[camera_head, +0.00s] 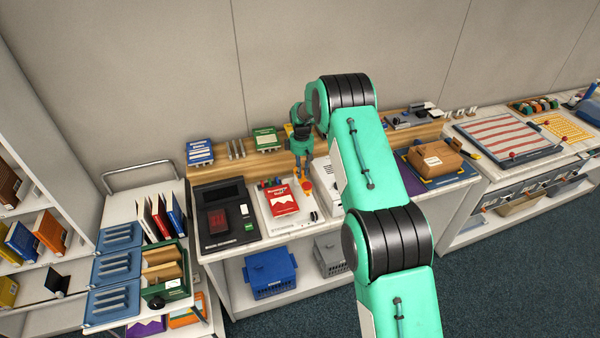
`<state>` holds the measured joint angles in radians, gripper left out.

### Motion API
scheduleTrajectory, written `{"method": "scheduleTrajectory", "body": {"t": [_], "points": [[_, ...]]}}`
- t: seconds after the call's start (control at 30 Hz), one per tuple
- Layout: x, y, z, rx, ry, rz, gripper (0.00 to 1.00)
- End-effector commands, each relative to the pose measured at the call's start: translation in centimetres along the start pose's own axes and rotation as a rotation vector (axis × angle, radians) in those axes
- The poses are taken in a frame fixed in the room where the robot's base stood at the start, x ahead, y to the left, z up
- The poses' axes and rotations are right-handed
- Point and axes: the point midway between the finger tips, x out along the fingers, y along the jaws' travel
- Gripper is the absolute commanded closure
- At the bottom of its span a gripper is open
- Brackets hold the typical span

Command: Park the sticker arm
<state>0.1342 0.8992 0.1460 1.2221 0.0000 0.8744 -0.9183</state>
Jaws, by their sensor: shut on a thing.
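My gripper (303,174) points down over the right part of a white station (268,218) on the counter. Its fingers are shut on a small part by an orange-red knob (307,185), which looks like the handle of the sticker arm. The rest of the sticker arm is too small and too covered by my gripper to make out. A red book (283,199) with white print lies on the station, just left of and below the fingers. A small black-and-white round part (315,216) sits at the station's front right.
A black scanner unit (225,215) stands left of the station. A white machine (327,180) stands close on the right, partly behind my arm. Blue and green boxes (265,139) stand on the wooden ledge behind. A cart (143,215) with blue trays is at left.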

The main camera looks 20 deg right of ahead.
Motion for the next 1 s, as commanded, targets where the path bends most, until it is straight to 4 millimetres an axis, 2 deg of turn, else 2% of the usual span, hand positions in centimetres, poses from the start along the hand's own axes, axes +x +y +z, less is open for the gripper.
{"method": "scheduleTrajectory", "body": {"t": [0.47, 0.5, 0.57, 1.0], "points": [[-0.17, 0.20, 0.06, -0.017, 0.001, 0.002, 1.00], [-0.18, 0.20, 0.06, -0.017, 0.001, 0.002, 0.72], [-0.16, 0.19, 0.06, -0.017, 0.001, 0.002, 0.62], [-0.47, 0.12, 0.04, -0.016, 0.001, 0.001, 0.62]]}}
